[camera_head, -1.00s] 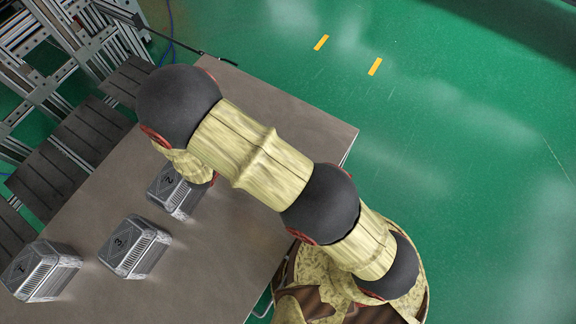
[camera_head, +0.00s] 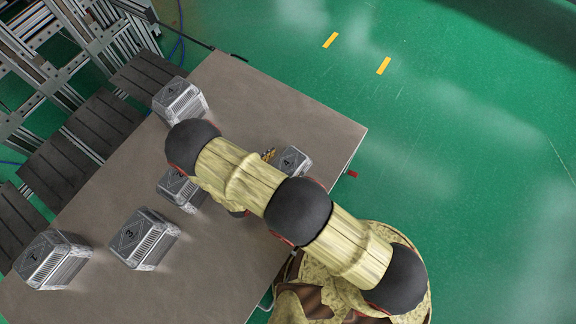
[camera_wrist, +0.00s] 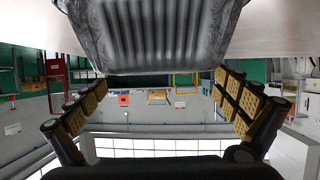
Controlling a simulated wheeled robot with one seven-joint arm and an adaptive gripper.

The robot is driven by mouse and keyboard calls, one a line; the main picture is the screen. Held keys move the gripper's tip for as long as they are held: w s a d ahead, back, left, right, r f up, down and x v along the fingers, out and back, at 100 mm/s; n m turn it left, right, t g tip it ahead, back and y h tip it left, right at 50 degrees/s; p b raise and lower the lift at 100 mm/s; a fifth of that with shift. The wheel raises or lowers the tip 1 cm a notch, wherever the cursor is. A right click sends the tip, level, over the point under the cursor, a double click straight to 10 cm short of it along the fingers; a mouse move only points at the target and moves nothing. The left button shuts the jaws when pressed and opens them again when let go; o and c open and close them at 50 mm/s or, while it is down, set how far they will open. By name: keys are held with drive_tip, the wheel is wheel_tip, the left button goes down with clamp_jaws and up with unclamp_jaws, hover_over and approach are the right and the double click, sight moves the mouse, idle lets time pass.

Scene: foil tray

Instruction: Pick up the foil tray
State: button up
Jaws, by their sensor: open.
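A silver ribbed foil tray (camera_head: 295,161) with a dark mark on top stands near the right edge of the table in the head view, partly hidden by my arm. In the wrist view a silver ribbed foil tray (camera_wrist: 155,30) fills the top middle, cut off by the frame. My gripper (camera_wrist: 168,88) is open, with its two padded fingers spread to either side below the tray and nothing between the pads. In the head view one finger pad (camera_head: 268,155) shows just left of the right-hand tray; my arm hides the rest.
Several similar silver containers stand on the brown table (camera_head: 240,265): one at the far side (camera_head: 180,101), one partly under my arm (camera_head: 178,189), and two at lower left (camera_head: 143,239) (camera_head: 52,260). Metal racks (camera_head: 90,40) border the left. Green floor lies right.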

sight(292, 159)
drive_tip(key=x, duration=0.3)
drive_tip(key=shift+w+d+f+b, duration=0.15)
drive_tip(key=shift+f+b, duration=0.1)
drive_tip(key=shift+b, duration=0.1)
drive_tip(key=shift+c, duration=1.2)
drive_tip(key=c, duration=0.6)
